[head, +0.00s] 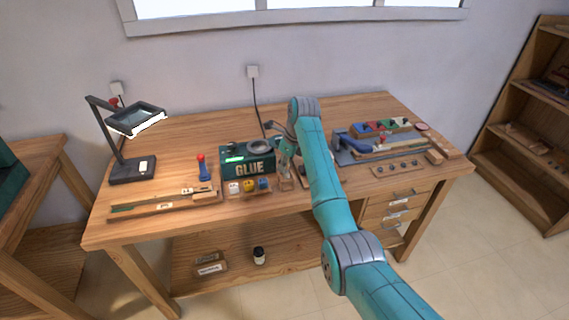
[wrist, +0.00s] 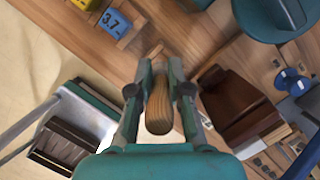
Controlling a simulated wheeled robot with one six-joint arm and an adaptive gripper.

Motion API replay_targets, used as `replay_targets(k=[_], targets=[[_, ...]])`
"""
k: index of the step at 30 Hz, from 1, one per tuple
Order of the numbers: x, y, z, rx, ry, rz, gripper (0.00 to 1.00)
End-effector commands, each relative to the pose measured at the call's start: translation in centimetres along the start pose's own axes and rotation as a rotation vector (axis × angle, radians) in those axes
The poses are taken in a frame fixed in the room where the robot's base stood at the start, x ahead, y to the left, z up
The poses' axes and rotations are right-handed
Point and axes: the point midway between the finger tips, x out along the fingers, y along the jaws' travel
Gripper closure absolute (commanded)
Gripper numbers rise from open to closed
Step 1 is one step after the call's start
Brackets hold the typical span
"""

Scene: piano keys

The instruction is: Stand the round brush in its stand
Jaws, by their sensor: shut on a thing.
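My gripper (head: 287,150) is over the front middle of the workbench, just right of the green GLUE box. In the wrist view my gripper (wrist: 158,95) is shut on a rounded wooden handle (wrist: 158,108), which I take to be the round brush. Its bristles cannot be made out. In the head view a small pale brown shape (head: 285,183) shows under the fingers; I cannot tell whether it is the brush's lower end. I cannot pick out the stand with certainty. A dark brown block-like thing (wrist: 237,105) stands right of the fingers in the wrist view, apart from the handle.
A lamp (head: 132,168) stands at the far left. A blue tool (head: 355,142) and trays lie right of my arm. The workbench's front edge (head: 150,235) is close by.

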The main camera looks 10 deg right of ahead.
Motion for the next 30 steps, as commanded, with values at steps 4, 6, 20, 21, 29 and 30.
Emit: replay_targets(k=[4, 6, 20, 21, 29, 30], targets=[[0.16, 0.00, -0.05, 0.000, 0.000, 0.000, 1.00], [0.23, 0.00, -0.07, 0.000, 0.000, 0.000, 1.00], [0.68, 0.01, -0.19, 0.000, 0.000, 0.000, 1.00], [0.71, 0.01, -0.20, 0.000, 0.000, 0.000, 1.00], [0.97, 0.01, -0.27, 0.000, 0.000, 0.000, 1.00], [1.00, 0.01, -0.28, 0.000, 0.000, 0.000, 1.00]])
